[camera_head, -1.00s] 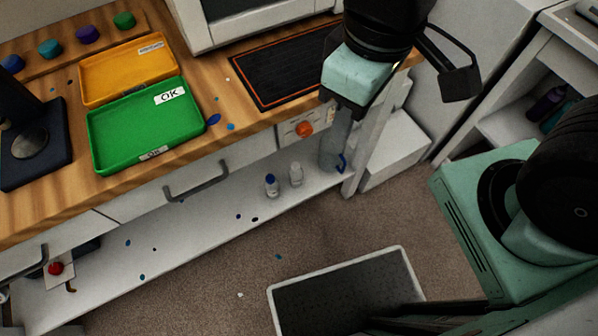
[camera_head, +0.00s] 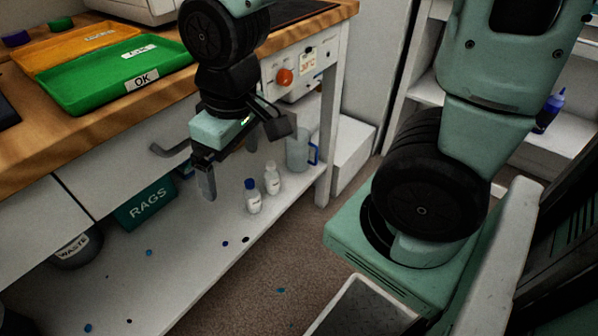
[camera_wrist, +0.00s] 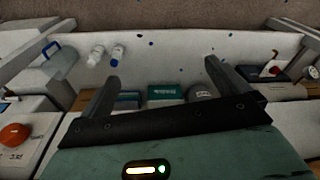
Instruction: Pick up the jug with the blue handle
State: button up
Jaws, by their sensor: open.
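The clear jug (camera_head: 296,152) with a blue handle (camera_head: 315,153) stands upright on the low white shelf under the bench, near its right end. In the wrist view the jug (camera_wrist: 60,62) is at the left, its blue handle (camera_wrist: 50,48) toward the far side. My gripper (camera_head: 228,168) is open and empty, in front of the bench and left of the jug, with its fingers pointing down toward the shelf. In the wrist view the gripper (camera_wrist: 162,72) has nothing between its fingers, and the jug lies well outside them.
A blue-capped bottle (camera_head: 253,197) and a white-capped bottle (camera_head: 272,178) stand on the shelf (camera_head: 190,235) just left of the jug. A white table leg (camera_head: 328,150) is right of it. A RAGS bin (camera_head: 147,204) and a drawer handle (camera_head: 170,149) are at the left.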

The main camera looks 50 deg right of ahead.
jog(key=w+d+f+m+t+b, duration=0.1)
jog(key=w+d+f+b, duration=0.15)
jog(key=f+b, duration=0.3)
jog(key=w+d+f+m+h+b, duration=0.1)
jog(key=d+f+b, duration=0.3)
jog(key=f, duration=0.3)
jog(key=w+d+f+m+t+b, duration=0.1)
jog(key=w+d+f+b, duration=0.1)
jog(key=d+f+b, duration=0.4)
jog(key=m+t+h+b, duration=0.2)
jog(key=t+h+b, duration=0.1)
jog(key=t, duration=1.1)
send_near(306, 152)
jog(key=w+b, duration=0.4)
jog(key=w, duration=0.1)
jog(key=shift+d+f+b, duration=0.15)
jog(key=shift+d+b, duration=0.15)
jog(key=shift+d, duration=0.1)
jog(key=w+b, duration=0.1)
jog(key=w, duration=0.1)
jog(key=w+b, duration=0.1)
jog(key=w+d+b, duration=0.1)
jog(key=w, duration=0.1)
jog(key=shift+w+b, duration=0.3)
jog(key=shift+b, duration=0.1)
jog(key=shift+w+r, duration=0.25)
jog(key=shift+w, duration=0.05)
jog(key=c, duration=0.9)
